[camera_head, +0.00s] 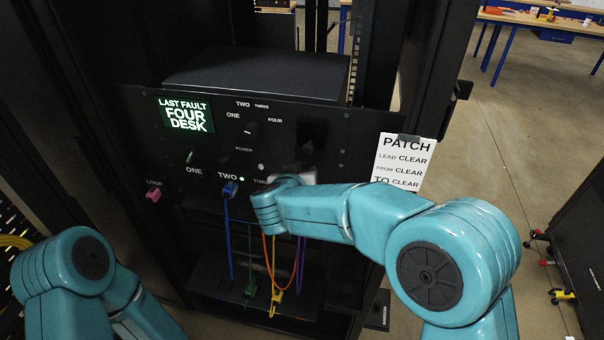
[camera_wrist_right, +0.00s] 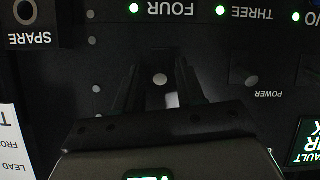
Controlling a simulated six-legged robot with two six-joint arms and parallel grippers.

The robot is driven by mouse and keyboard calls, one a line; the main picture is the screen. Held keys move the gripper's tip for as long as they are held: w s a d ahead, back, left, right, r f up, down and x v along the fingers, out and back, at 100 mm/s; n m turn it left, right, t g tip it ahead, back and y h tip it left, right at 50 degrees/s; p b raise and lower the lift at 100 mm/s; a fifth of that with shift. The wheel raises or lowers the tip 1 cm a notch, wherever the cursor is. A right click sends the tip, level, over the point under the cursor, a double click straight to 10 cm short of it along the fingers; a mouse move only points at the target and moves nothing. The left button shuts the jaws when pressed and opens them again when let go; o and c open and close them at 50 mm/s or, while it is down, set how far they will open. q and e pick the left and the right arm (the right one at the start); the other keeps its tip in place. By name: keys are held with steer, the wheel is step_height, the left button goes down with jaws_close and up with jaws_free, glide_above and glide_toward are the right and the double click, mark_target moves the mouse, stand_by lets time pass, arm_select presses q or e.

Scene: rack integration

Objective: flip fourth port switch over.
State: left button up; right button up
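The panel (camera_head: 215,130) is a black rack unit with port labels ONE, TWO and THREE in the head view; my right arm covers the area of the fourth port. In the right wrist view, which is upside down, the label FOUR (camera_wrist_right: 172,8) has a green light beside it. A small round pale tip (camera_wrist_right: 160,79), perhaps the fourth port switch, shows between the fingers of my right gripper (camera_wrist_right: 157,85). The fingers stand apart, close to the panel; I cannot tell whether they touch it. My left gripper is out of view.
A screen (camera_head: 187,115) reads LAST FAULT FOUR DESK. A white PATCH card (camera_head: 400,161) hangs at the right. A blue plug (camera_head: 230,189) sits under TWO, a pink LOOP plug (camera_head: 154,195) at left. Coloured cables (camera_head: 271,262) hang below the panel.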

steer(key=b+v, duration=0.2)
steer(key=v, duration=1.4)
steer(key=shift+s, duration=0.25)
steer(key=shift+w, duration=0.1)
